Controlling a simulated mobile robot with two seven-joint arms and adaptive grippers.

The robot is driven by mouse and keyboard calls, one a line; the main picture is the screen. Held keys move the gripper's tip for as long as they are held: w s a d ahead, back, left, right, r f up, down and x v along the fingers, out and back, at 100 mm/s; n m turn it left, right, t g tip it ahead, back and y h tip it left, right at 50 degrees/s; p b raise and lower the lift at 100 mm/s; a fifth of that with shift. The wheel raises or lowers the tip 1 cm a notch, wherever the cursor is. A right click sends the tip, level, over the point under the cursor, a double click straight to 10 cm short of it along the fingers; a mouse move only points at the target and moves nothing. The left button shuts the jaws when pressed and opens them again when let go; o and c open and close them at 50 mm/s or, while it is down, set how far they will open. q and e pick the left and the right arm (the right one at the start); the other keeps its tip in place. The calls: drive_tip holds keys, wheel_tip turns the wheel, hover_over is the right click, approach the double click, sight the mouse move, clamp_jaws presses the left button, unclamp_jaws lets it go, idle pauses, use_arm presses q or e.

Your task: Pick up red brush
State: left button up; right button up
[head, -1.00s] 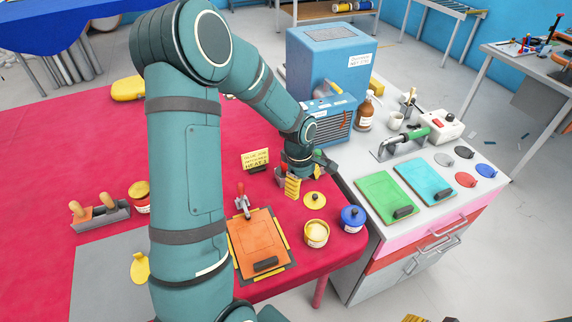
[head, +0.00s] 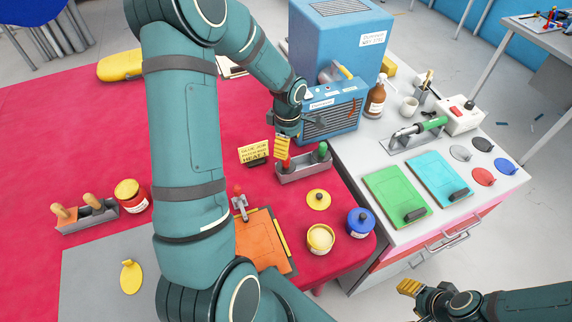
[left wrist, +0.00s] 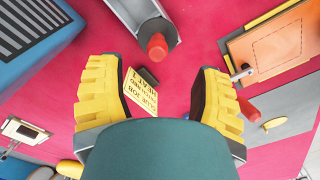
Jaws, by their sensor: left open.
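The red brush (head: 286,166) stands handle-up at the left end of a grey metal holder (head: 303,172) on the red table. Only its red handle shows clearly. A green-handled tool (head: 321,152) stands at the holder's right end. My left gripper (head: 283,146) is just above and behind the red handle, with its yellow fingers apart. In the left wrist view the red handle (left wrist: 157,46) lies ahead of the open, empty fingers (left wrist: 158,88), between their lines and apart from them. My right gripper (head: 410,288) is at the bottom right, over the floor; its opening is unclear.
A yellow sign (head: 254,151) stands left of the holder. A blue heater-like box (head: 332,108) is close behind it. A yellow lid (head: 318,199), an open jar (head: 320,238), a blue-lidded jar (head: 360,222) and an orange board (head: 262,240) with a red-knobbed clamp (head: 240,203) lie in front.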

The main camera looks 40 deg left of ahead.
sight(286, 161)
use_arm(q)
drive_tip(key=f, duration=0.8)
drive_tip(key=shift+a+f, duration=0.25)
drive_tip(key=shift+a, duration=0.1)
clamp_jaws()
